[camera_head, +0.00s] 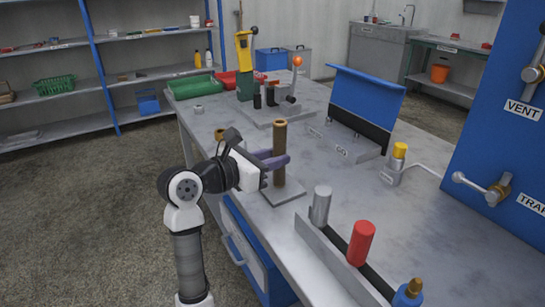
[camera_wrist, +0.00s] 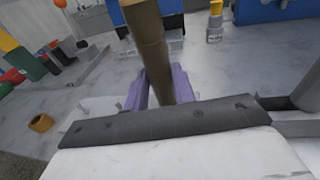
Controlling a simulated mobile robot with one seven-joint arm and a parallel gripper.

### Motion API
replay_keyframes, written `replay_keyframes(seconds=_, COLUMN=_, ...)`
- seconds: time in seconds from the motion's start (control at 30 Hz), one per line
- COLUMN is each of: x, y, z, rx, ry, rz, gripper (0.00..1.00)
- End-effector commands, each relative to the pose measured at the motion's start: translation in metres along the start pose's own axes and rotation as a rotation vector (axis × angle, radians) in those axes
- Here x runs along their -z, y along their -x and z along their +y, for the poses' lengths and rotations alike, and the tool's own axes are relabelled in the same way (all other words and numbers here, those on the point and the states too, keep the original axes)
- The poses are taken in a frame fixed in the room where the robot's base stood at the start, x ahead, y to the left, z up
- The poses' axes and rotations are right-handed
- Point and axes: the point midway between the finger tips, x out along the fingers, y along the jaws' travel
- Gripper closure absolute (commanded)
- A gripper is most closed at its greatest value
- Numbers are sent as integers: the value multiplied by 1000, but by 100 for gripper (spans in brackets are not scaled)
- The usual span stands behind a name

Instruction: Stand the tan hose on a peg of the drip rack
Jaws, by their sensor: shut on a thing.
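The tan hose (camera_head: 280,138), a brownish upright tube with an open top, is between the purple fingers of my gripper (camera_head: 274,160). My gripper is shut on it around its middle. The hose's lower end is at or just above a flat grey plate (camera_head: 283,196) near the bench's front edge; I cannot tell whether it touches. In the wrist view the hose (camera_wrist: 145,25) rises between the fingers (camera_wrist: 158,88), and its lower end is hidden. No part is clearly recognisable as the drip rack; a grey base (camera_head: 262,121) behind carries short dark upright pieces and an orange-knobbed lever.
A short brass ring (camera_head: 222,134) lies left of the hose. A low grey rail (camera_head: 332,250) with silver, red (camera_head: 361,242) and blue cylinders stands right. A blue panel (camera_head: 366,97) and a yellow-capped fitting (camera_head: 399,151) are behind. Bare bench lies between them.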

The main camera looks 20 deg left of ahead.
Motion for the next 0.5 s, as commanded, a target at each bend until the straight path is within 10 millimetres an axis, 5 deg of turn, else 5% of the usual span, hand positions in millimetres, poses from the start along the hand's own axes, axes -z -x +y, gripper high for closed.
replay_keyframes(seconds=0.13, x=4, y=0, z=0, rx=0, ry=0, rz=0, gripper=100)
replay_keyframes(seconds=0.17, x=3, y=0, z=0, rx=0, ry=0, rz=-1, gripper=70)
replay_keyframes(seconds=0.3, x=3, y=0, z=0, rx=0, ry=0, rz=0, gripper=52)
replay_keyframes(seconds=0.5, x=3, y=0, z=0, rx=0, ry=0, rz=0, gripper=49)
